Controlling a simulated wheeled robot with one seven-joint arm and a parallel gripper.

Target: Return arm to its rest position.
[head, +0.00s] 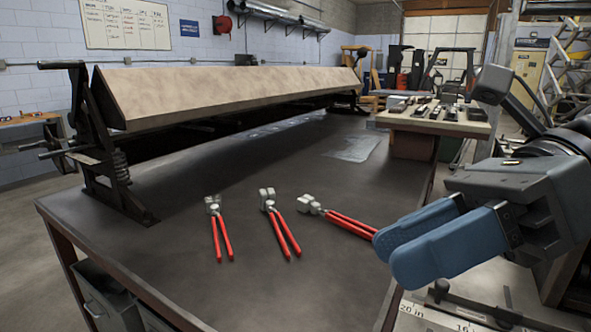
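My gripper (412,248) has blue fingers and is at the right of the head view, above the near right edge of the dark workbench (180,265). The two fingers lie close together, one partly over the other from this angle, so the gap between them is hard to judge. I see nothing held between them. My grey wrist is behind the fingers at the right edge of the view. A red-handled tool (340,219) lies on the bench just left of the fingers, and its handle ends near them in the picture.
Two more red-handled tools, one at left (218,228) and one in the middle (278,222), lie on the bench. A bending brake (230,92) spans its back. A side table (432,121) with small parts stands behind my arm. A ruler-marked surface (440,318) is below the gripper.

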